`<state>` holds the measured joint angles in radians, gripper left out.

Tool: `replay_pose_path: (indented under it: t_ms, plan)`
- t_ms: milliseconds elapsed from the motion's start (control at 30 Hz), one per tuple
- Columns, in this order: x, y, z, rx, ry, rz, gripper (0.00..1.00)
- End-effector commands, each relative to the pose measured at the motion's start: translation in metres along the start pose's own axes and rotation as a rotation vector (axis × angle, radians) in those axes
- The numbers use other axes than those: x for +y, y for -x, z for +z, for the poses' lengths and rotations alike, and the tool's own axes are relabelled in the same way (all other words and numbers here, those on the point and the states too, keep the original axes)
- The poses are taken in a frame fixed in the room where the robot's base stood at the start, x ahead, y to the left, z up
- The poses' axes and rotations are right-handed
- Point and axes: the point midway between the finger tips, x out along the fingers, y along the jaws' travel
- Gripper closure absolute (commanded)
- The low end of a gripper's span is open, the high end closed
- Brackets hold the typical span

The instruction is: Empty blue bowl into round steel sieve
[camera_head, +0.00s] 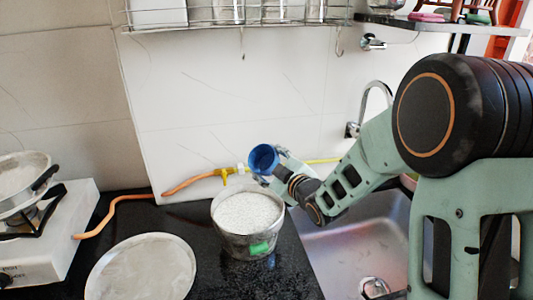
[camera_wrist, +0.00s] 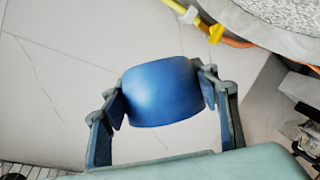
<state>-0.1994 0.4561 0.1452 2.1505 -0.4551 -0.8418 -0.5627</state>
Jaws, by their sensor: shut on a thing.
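The small blue bowl (camera_head: 263,158) is in my gripper (camera_head: 271,165), up above and slightly right of a round grey metal vessel. It is tipped on its side, its open mouth facing the head camera; I see no contents in the dark blue inside. In the wrist view the bowl (camera_wrist: 160,95) shows its smooth outer wall, with my gripper's fingers (camera_wrist: 163,90) shut on either side. The round vessel (camera_head: 247,243) has a pale, speckled round top; I cannot tell whether this is the sieve's mesh or a filling. Its rim shows in the wrist view (camera_wrist: 285,38).
A flat round metal plate (camera_head: 140,275) lies on the black counter at lower left. A white stove (camera_head: 45,240) with a pan (camera_head: 20,178) stands at far left. An orange hose (camera_head: 120,205) with a yellow valve runs along the wall. The sink (camera_head: 350,245) is right of the vessel.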

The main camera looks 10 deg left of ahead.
Motion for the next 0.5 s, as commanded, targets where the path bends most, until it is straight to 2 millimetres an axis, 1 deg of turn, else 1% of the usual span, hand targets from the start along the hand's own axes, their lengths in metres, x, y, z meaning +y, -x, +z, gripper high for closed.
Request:
replay_pose_path:
  t_ms: [167, 300, 500]
  plan:
    - [0.0016, 0.0001, -0.0010, -0.003, -0.027, -0.011, 0.72]
    - [0.0032, 0.0004, -0.0017, -0.012, -0.089, -0.035, 0.72]
    - [0.0005, -0.0001, -0.0002, -0.026, -0.184, -0.076, 0.72]
